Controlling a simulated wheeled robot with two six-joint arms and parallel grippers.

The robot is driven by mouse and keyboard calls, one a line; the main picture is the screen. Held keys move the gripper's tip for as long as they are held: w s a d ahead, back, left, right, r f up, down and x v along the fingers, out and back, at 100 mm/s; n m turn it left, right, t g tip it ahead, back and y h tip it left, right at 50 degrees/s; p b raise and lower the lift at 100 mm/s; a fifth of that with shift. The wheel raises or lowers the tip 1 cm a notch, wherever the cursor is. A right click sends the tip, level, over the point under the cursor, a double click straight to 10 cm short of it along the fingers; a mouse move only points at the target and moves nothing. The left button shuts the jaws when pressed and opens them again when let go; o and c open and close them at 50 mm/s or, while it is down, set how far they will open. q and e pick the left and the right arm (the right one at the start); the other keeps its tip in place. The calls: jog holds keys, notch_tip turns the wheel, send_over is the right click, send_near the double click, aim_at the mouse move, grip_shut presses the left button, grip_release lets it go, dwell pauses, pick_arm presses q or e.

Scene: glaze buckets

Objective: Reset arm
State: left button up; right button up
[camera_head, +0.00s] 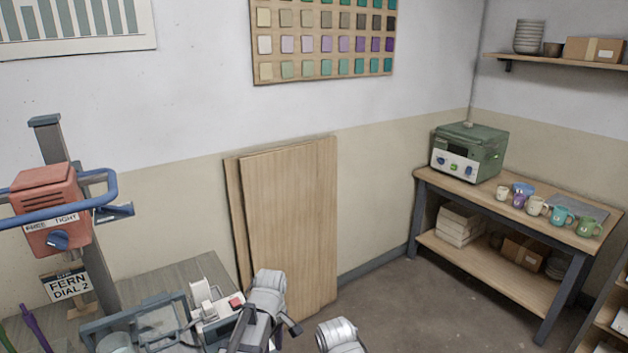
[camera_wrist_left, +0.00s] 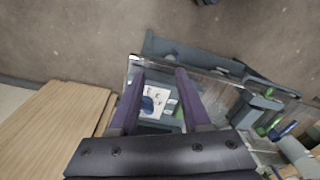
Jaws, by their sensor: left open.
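My left gripper (camera_wrist_left: 158,77) shows in the left wrist view with its two dark purple fingers spread apart. Nothing is gripped between them. Beyond the fingertips is a glassy surface with a grey frame, and a white item with a blue part (camera_wrist_left: 156,101) shows in the gap, apart from the fingers. In the head view, grey links of my arms show at the bottom centre, and the left fingers cannot be made out there. My right gripper is not in view.
An orange mixer head (camera_head: 50,205) with blue handles stands on a post at left. A white device with a red button (camera_head: 222,308) is on the grey table (camera_head: 150,283). Wooden boards (camera_head: 285,220) lean on the wall. A bench (camera_head: 480,190) holds mugs and a green machine (camera_head: 468,152).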

pick_arm(q)
jog(key=s+d+m, duration=0.5)
jog(key=s+m, duration=0.8)
jog(key=m, duration=0.2)
jog(key=shift+s+y, duration=0.3)
jog(key=shift+s, duration=0.1)
